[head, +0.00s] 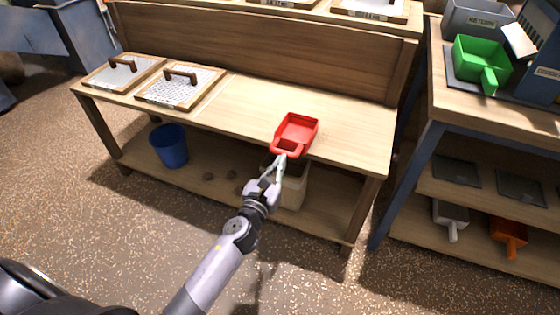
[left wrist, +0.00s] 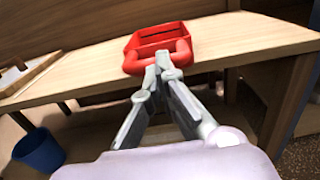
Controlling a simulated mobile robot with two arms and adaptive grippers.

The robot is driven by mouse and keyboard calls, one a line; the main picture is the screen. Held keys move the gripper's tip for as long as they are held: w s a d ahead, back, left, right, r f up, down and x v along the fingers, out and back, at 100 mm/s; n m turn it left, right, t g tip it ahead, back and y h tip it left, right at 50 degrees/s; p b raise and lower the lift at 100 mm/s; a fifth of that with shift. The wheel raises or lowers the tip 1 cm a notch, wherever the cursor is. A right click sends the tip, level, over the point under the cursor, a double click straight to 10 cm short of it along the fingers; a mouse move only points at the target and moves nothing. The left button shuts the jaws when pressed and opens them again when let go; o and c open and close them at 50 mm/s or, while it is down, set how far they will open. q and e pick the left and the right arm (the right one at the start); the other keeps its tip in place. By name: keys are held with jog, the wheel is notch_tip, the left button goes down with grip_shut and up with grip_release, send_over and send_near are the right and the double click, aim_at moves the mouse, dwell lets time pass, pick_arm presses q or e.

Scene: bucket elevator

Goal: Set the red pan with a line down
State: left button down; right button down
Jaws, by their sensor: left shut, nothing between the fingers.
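The red pan (head: 297,130) is on the wooden bench near its front edge, with its loop handle towards me over the edge. In the left wrist view the red pan (left wrist: 158,38) is straight ahead, and a dark line shows across its inside. My left gripper (head: 281,160) is at the front of the handle, its fingertips close together. In the left wrist view the fingertips (left wrist: 164,66) overlap the handle's front bar; I cannot tell whether they touch it. The fingers are shut with nothing between them. My right gripper is not in view.
The bench top (head: 340,120) is clear around the pan. Two framed panels with handles (head: 182,86) lie at its left end. A blue bucket (head: 169,146) and a pale container (head: 294,186) stand below. A green pan (head: 482,60) is on the right-hand table.

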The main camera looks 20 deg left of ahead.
aim_at(291, 143)
pick_arm(q)
jog(key=shift+w, duration=0.4)
